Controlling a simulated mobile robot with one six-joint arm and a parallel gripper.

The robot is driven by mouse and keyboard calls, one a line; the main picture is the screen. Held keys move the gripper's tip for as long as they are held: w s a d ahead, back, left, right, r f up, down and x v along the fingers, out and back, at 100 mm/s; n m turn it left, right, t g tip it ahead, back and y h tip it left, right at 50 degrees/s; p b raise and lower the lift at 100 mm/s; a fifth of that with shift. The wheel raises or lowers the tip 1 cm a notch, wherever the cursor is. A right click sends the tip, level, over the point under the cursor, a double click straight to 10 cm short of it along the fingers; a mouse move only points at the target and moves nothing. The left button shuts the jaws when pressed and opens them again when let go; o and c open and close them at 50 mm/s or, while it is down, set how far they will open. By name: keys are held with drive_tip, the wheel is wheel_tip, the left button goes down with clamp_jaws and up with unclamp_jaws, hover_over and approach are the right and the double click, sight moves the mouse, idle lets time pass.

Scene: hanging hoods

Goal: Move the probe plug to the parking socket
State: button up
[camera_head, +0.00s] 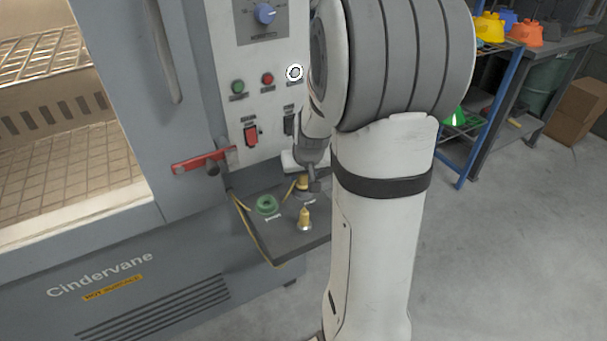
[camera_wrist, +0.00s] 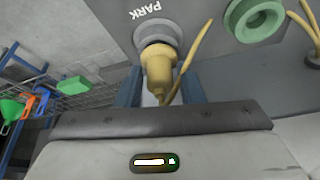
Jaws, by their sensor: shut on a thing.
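The probe plug (camera_wrist: 158,72) is a brass-yellow plug with a yellow cable, between my gripper's fingers (camera_wrist: 158,92) in the wrist view. My gripper is shut on it. Its far end meets the grey ring of the parking socket (camera_wrist: 153,31), next to the word PARK; I cannot tell how deep it sits. In the head view my gripper (camera_head: 306,183) is low over the small dark shelf (camera_head: 262,236), and the plug (camera_head: 302,182) is partly hidden by it. A green ring socket (camera_head: 267,204) lies to the left; it also shows in the wrist view (camera_wrist: 258,18).
A brass cone-shaped fitting (camera_head: 304,219) stands on the shelf in front of my gripper. The oven's control panel (camera_head: 262,95) rises behind, with a red handle (camera_head: 203,161) at left. A workbench (camera_head: 540,60) is far right. Floor between is clear.

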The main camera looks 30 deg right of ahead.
drive_tip(key=shift+f, duration=0.25)
drive_tip(key=o, duration=1.1)
drive_tip(key=p+v, duration=0.1)
drive_tip(key=v, duration=0.6)
drive_tip(key=shift+s+r, duration=0.2)
drive_tip(key=shift+r, duration=0.15)
